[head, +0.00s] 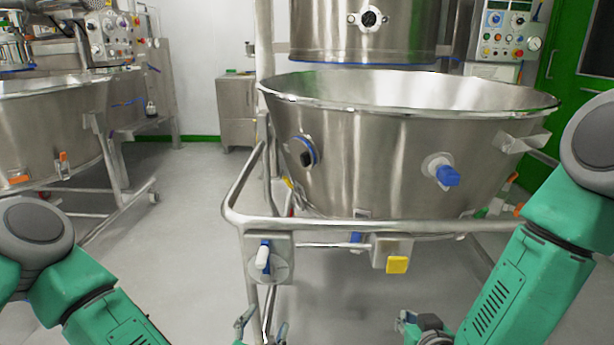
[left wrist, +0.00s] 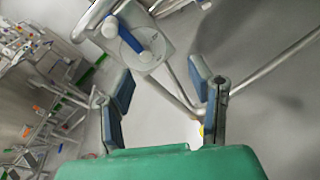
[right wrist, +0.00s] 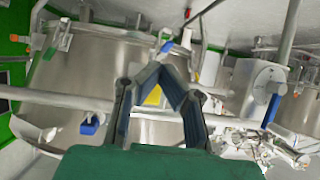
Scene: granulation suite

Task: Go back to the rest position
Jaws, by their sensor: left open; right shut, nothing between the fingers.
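My left gripper (head: 262,332) shows at the bottom edge of the head view, below the steel frame of the bowl trolley. In the left wrist view it (left wrist: 163,108) is open and empty, with its fingers wide apart. A blue-and-white handle (left wrist: 138,40) on the trolley frame lies beyond it. The big steel bowl (head: 400,150) stands ahead of both arms.
The trolley rail (head: 400,226) runs across in front of me, with a yellow block (head: 397,265) and the blue-and-white handle (head: 263,256) under it. Another steel bowl (head: 50,130) stands at the left. Grey floor (head: 190,220) is clear between them. A control panel (head: 505,30) is at the back right.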

